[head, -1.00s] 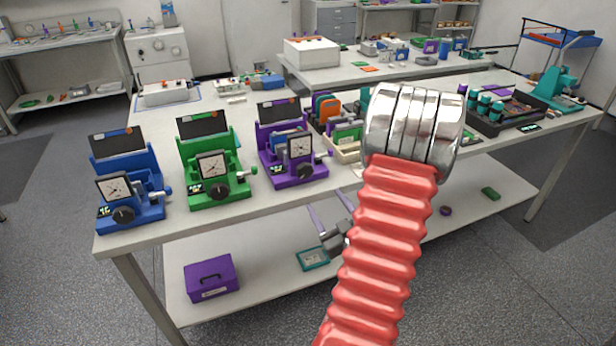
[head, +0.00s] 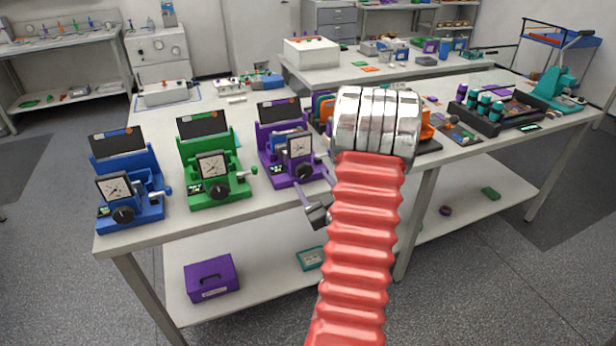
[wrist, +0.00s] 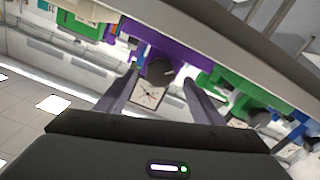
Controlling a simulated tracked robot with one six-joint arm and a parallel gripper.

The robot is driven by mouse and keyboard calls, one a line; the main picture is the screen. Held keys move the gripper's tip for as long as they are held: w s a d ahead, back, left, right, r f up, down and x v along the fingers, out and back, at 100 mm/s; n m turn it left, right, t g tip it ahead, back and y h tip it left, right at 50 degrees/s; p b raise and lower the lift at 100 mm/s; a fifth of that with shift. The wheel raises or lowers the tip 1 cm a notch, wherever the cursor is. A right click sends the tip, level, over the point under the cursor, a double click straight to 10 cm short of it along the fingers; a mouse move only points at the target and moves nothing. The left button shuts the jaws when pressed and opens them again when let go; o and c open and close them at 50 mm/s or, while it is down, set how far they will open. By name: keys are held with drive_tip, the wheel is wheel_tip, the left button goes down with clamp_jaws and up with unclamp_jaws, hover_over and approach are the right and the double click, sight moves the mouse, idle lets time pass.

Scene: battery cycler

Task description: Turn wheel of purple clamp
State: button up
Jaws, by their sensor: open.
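The purple clamp (head: 279,160) stands third from the left on the near bench, with a white dial, a dark screen and a blue block in it. Its black wheel (head: 304,171) is low on the front and shows beside my gripper. In the wrist view the clamp (wrist: 178,54) appears upside down, with the wheel (wrist: 160,69) between my fingers in the picture and the dial (wrist: 148,95) below it. My gripper (head: 314,187) is open and empty, just in front of and below the wheel; its fingers (wrist: 161,77) appear apart from it.
A green clamp (head: 216,187) and a blue clamp (head: 126,206) stand to the left along the bench edge. Racks of coloured parts are partly hidden behind my arm. A purple box (head: 211,280) sits on the lower shelf. Floor in front is clear.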

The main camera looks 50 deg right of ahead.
sight(306, 174)
drive_tip(key=shift+x, duration=2)
drive_tip(key=shift+a, duration=0.1)
drive_tip(key=c, duration=1)
drive_tip(key=shift+c, duration=0.2)
drive_tip(key=shift+w+m, duration=0.1)
drive_tip(key=shift+m, duration=1.7)
drive_tip(key=o, duration=1)
drive_tip(key=shift+o, duration=0.2)
